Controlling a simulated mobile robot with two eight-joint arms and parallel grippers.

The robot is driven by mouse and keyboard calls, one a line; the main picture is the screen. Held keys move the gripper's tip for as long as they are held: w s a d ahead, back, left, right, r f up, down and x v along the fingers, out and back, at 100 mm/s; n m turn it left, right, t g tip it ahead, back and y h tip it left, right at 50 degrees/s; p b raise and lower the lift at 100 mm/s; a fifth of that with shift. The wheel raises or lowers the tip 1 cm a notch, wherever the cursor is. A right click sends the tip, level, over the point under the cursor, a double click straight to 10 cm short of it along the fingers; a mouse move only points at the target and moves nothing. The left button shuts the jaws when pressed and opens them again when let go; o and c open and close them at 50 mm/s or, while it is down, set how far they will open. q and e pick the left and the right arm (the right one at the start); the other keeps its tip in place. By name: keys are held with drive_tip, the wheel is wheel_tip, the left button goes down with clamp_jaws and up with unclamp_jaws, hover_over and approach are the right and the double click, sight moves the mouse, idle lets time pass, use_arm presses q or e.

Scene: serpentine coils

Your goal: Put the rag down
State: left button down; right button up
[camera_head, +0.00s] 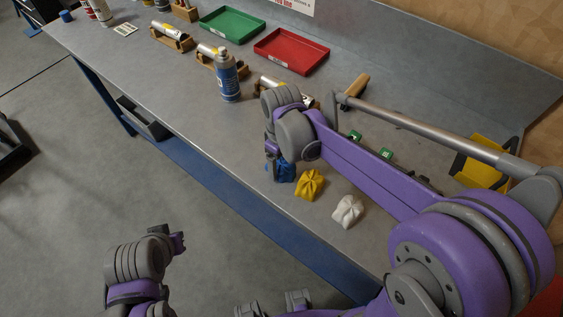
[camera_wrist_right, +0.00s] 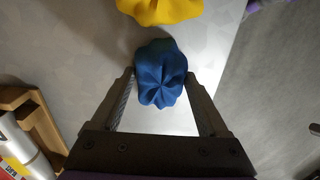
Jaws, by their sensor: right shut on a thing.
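A crumpled blue rag (camera_head: 286,173) is at the front edge of the bench, partly hidden by my right gripper (camera_head: 277,172). In the right wrist view, the blue rag (camera_wrist_right: 161,75) sits between the fingertips of my right gripper (camera_wrist_right: 163,88), which is shut on it. The rag is low over the bench top; I cannot tell whether it touches. A yellow rag (camera_head: 309,185) lies right beside it, also at the top of the wrist view (camera_wrist_right: 160,8). A white rag (camera_head: 347,211) lies farther right. My left gripper (camera_head: 178,243) is away from the bench; its fingers are unclear.
A blue spray can (camera_head: 228,78) stands on the grey bench (camera_head: 150,75). Behind it are a red tray (camera_head: 292,51) and a green tray (camera_head: 231,24). Wooden cradles (camera_head: 170,38) hold cylinders. A yellow object (camera_head: 484,163) stands at the right. Bare bench lies left of the blue rag.

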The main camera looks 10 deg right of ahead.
sight(282, 161)
drive_tip(key=o, duration=1.2)
drive_tip(key=shift+f, duration=0.1)
drive_tip(key=shift+r, duration=0.4)
wheel_tip(282, 161, up, 12)
drive_tip(key=shift+w+f+p, duration=0.15)
drive_tip(key=shift+f+p, duration=0.05)
drive_tip(key=shift+p, duration=0.35)
